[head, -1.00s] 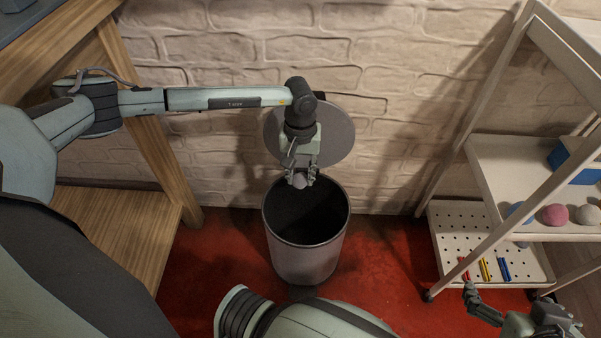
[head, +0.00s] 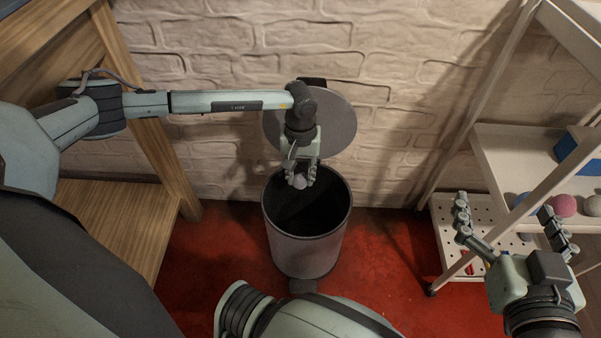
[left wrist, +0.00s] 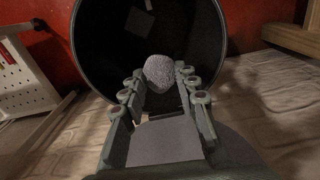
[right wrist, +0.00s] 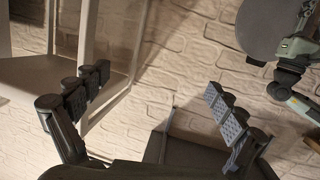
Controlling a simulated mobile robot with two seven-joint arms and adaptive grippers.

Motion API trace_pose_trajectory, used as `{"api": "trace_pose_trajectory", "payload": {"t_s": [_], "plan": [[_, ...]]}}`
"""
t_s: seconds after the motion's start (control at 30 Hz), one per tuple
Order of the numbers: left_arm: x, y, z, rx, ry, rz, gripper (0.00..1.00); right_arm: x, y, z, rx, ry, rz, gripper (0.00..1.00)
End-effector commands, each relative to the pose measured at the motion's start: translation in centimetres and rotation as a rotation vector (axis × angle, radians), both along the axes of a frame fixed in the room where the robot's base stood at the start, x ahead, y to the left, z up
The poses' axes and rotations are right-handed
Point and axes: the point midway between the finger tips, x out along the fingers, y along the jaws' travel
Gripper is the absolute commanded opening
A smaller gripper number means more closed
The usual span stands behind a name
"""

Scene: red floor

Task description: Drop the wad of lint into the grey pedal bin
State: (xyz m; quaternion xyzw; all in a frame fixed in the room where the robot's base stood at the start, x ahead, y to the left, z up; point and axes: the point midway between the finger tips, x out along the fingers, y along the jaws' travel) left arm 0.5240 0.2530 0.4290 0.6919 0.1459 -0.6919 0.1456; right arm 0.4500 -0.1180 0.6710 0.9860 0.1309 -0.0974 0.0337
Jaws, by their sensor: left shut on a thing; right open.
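The wad of lint (head: 299,182) is a small grey fuzzy ball. My left gripper (head: 301,180) is shut on it and holds it over the rear part of the grey pedal bin's mouth. In the left wrist view the wad (left wrist: 159,72) sits between the fingertips (left wrist: 160,84) with the dark bin interior behind it. The grey pedal bin (head: 304,250) stands on the floor by the wall, its round lid (head: 335,125) raised. My right gripper (head: 508,222) is open and empty in front of the white shelf unit; its spread fingers also show in the right wrist view (right wrist: 155,95).
The white shelf unit (head: 490,150) at right holds a blue box (head: 578,152), a pink ball (head: 564,205) and other balls. Its lower perforated tray (head: 447,215) is partly hidden by my right gripper. A wooden table (head: 120,225) stands at left. Red floor lies open around the bin.

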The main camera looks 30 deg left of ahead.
Motion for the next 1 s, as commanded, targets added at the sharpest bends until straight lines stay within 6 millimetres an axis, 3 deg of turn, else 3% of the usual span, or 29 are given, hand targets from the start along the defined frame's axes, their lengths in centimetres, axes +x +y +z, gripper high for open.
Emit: {"api": "trace_pose_trajectory", "payload": {"t_s": [0.47, 0.5, 0.67, 1.0], "plan": [[-0.01, -0.03, -0.35, 0.000, 0.000, 0.000, 0.20, 0.10, 0.57, 1.01, 0.022, -0.045, 0.010, 0.96], [-0.01, -0.03, -0.35, 0.000, 0.000, 0.000, 0.34, 0.09, 0.56, 1.01, 0.021, -0.046, 0.011, 0.96], [-0.01, -0.03, -0.35, 0.000, 0.001, 0.000, 0.53, 0.09, 0.56, 1.01, 0.021, -0.046, 0.011, 0.96], [0.03, -0.01, -0.09, -0.001, 0.000, 0.000, 0.54, 0.11, 0.52, 0.91, 0.019, -0.042, 0.010, 0.96]]}}
